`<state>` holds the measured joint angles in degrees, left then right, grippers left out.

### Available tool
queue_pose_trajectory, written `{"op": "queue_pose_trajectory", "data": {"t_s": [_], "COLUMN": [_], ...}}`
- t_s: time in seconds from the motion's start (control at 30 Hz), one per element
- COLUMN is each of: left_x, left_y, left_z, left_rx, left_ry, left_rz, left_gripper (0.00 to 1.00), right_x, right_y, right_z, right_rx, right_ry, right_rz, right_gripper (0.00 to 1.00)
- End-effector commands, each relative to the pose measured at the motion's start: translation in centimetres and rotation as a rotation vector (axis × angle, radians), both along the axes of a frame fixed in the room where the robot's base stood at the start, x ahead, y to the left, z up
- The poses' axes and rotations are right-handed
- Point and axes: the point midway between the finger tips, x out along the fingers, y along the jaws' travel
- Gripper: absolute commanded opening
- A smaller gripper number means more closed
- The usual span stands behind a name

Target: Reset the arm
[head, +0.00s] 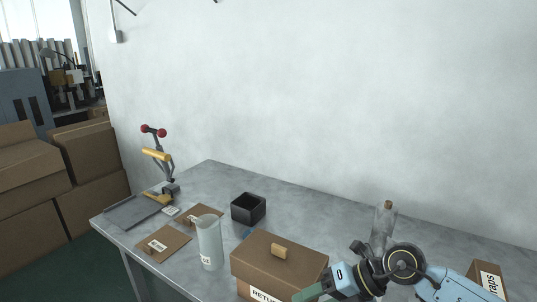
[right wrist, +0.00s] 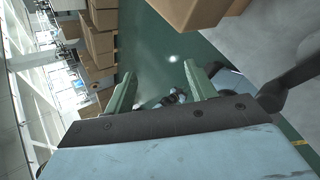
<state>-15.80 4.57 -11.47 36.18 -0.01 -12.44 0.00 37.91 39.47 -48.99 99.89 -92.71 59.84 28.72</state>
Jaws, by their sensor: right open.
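My right arm comes in at the lower right of the head view. Its right gripper (head: 308,293) shows only in part, with a green finger in front of the brown box's right side. In the right wrist view the right gripper (right wrist: 158,75) has its two green fingers wide apart with nothing between them. Floor and brown cartons (right wrist: 98,45) show beyond the fingers. My left gripper is in neither view.
A grey table (head: 312,222) holds a lidded brown box (head: 262,262), a pale cylinder (head: 209,243), a black square container (head: 248,208), brown cards (head: 163,243), a lever press (head: 160,160) and a corked bottle (head: 382,228) beside my arm. A labelled carton (head: 487,277) stands far right.

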Motion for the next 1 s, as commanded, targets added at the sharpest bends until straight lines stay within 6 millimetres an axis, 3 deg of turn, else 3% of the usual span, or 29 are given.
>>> {"op": "queue_pose_trajectory", "data": {"t_s": [0.03,0.1,0.23,0.33,0.4,0.5,0.63,0.77,0.9,1.0], "left_x": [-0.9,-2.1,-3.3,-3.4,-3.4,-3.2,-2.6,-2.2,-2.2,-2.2], "left_y": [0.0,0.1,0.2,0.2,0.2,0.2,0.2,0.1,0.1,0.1], "left_z": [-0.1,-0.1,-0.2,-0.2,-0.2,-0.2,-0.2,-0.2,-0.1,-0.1], "left_rx": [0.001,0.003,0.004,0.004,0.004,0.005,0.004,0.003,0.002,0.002], "left_ry": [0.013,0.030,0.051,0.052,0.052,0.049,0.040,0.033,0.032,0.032], "left_rz": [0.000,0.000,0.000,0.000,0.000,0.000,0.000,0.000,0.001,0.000], "left_gripper": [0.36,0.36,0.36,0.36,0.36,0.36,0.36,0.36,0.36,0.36], "right_x": [-0.8,-1.4,-1.5,-0.8,0.0,1.0,1.4,-0.3,-4.8,-8.8], "right_y": [2.4,5.2,7.4,6.6,5.0,1.7,-3.3,-8.0,-11.4,-12.6], "right_z": [1.2,3.8,8.9,12.0,13.3,13.5,11.0,6.0,-0.5,-4.1], "right_rx": [0.134,0.340,0.706,0.947,1.091,1.255,1.380,1.393,1.279,1.144], "right_ry": [-0.001,-0.006,0.010,0.047,0.085,0.159,0.288,0.456,0.672,0.817], "right_rz": [-0.015,-0.067,-0.238,-0.425,-0.581,-0.837,-1.208,-1.600,-2.001,-2.218], "right_gripper": [0.56,0.56,0.56,0.56,0.56,0.56,0.56,0.56,0.56,0.56]}}
